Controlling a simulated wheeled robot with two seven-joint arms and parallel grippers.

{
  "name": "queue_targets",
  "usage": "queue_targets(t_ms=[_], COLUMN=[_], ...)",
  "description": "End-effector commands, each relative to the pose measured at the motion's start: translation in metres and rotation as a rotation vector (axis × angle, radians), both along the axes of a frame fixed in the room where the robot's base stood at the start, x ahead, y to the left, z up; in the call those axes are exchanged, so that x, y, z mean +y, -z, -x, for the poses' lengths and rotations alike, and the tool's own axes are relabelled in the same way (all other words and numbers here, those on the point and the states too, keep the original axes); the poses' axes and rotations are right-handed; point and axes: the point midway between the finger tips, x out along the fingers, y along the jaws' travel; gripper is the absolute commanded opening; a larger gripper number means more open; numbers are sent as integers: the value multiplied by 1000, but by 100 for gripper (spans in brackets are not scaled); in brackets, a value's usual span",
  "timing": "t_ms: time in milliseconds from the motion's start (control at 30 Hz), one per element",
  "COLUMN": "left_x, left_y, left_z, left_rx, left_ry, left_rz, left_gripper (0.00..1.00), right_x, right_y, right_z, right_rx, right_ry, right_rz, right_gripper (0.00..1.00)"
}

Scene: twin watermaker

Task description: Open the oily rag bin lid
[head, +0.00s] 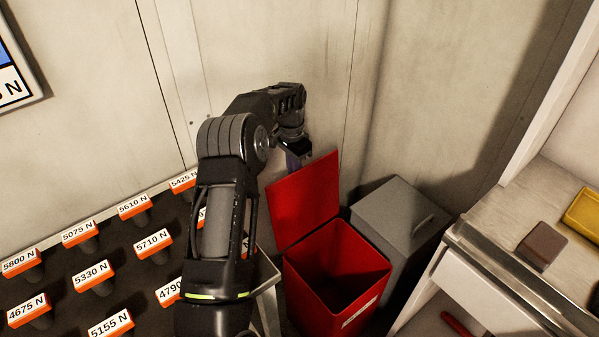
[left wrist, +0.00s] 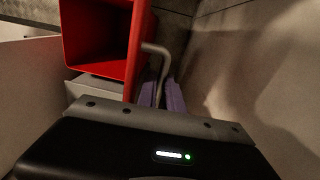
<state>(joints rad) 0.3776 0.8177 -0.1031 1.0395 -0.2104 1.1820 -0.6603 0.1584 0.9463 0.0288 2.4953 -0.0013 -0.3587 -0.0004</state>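The red oily rag bin (head: 312,297) stands on the floor with its top open and a white label low on its front. Its red lid (head: 305,200) is swung up and leans back, nearly upright. My left gripper (head: 296,158) is behind the lid's upper edge, partly hidden by it. In the left wrist view the bin's open inside (left wrist: 98,35) shows beside the lid's edge. A bent grey handle (left wrist: 162,65) on the lid runs between the purple fingers of my left gripper (left wrist: 161,96), which sit close on both sides of it. My right gripper is in neither view.
A grey lidded bin (head: 398,222) stands right beside the red one. A dark table (head: 120,255) with several orange labelled pieces is at left. A counter (head: 500,215) with a brown block (head: 543,245) is at right. Walls close off the back.

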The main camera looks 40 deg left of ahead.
Motion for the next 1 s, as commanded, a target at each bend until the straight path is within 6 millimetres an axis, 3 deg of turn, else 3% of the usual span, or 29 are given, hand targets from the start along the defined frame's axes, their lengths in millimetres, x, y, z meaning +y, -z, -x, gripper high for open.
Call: queue_targets(t_ms=[33, 200, 700, 733, 1000], left_x=[4, 14, 23, 23, 23], left_y=[9, 13, 12, 12, 11], left_z=[5, 2, -3, -3, -2], left_rx=[20, 18, 1, 1, 4], left_ry=[1, 1, -4, -4, -4], left_rz=[4, 2, -11, -11, -9], left_gripper=[0, 0, 0, 14, 33], right_x=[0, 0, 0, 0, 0], right_y=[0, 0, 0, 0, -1], right_z=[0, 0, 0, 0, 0], right_rx=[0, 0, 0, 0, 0], right_ry=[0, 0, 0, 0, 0], right_rz=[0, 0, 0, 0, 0], right_gripper=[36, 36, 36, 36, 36])
